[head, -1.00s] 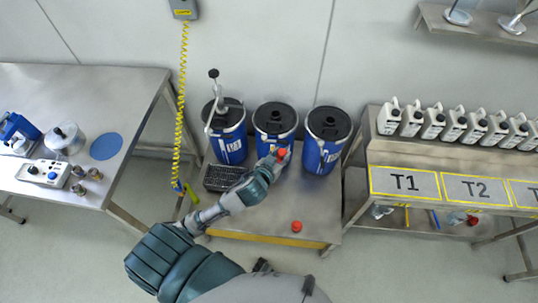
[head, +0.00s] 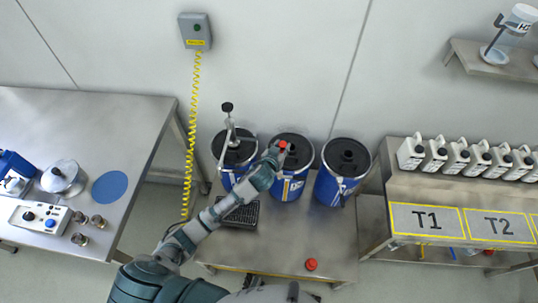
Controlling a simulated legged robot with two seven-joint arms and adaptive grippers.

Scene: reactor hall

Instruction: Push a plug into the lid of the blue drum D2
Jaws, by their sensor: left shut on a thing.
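Three blue drums with black lids stand side by side at the back of a low steel bench. The middle drum (head: 291,186) appears to be D2; its label is too small to read. My left gripper (head: 279,150) is over the left part of its black lid (head: 298,155), shut on a red plug (head: 283,145). I cannot tell whether the plug touches the lid. A second red plug (head: 311,264) lies on the bench near the front edge. My right gripper is out of view.
The left drum (head: 228,180) carries an upright pump with a handle. The right drum (head: 332,188) stands close by. A black grate (head: 241,214) lies in front of the left drum.

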